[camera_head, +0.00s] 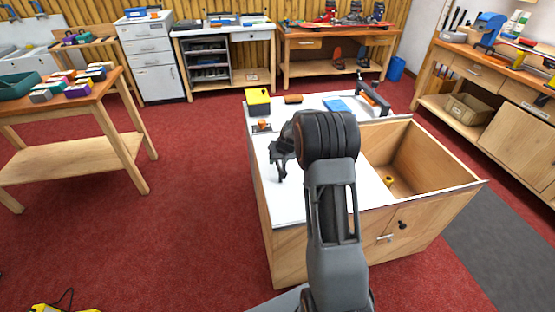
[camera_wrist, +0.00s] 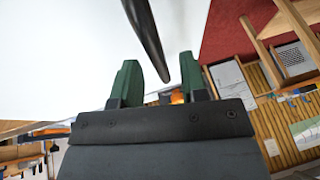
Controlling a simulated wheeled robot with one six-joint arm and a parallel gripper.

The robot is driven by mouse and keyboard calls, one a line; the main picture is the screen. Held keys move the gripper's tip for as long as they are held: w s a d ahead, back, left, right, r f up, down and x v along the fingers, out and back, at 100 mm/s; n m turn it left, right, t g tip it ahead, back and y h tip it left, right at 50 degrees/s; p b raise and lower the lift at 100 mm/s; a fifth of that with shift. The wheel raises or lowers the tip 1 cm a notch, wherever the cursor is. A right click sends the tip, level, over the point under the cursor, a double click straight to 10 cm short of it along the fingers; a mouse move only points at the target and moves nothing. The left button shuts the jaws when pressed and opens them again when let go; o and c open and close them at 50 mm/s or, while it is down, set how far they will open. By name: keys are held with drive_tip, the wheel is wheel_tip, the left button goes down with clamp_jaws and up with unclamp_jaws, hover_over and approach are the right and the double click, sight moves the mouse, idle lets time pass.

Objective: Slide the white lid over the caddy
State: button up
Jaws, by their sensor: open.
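The caddy appears to be the wood-sided cabinet (camera_head: 440,210) in the head view, with an open well on its right. The white lid appears to be the flat white panel (camera_head: 290,208) over its left part. The lid also shows as the pale area in the wrist view (camera_wrist: 60,60). My gripper (camera_head: 281,160) is low over the panel, partly hidden by my arm. In the wrist view my gripper (camera_wrist: 158,75) has its green fingers apart. A dark bar (camera_wrist: 146,35) ends in the gap between them; I cannot tell whether it touches either finger.
A yellow box (camera_head: 258,102), a blue item (camera_head: 336,105) and a dark clamp-like tool (camera_head: 373,98) are along the cabinet's back. A small yellow object (camera_head: 388,181) is in the well. A workbench (camera_head: 500,75) stands at right.

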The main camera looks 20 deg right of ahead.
clamp_jaws()
idle(0.3)
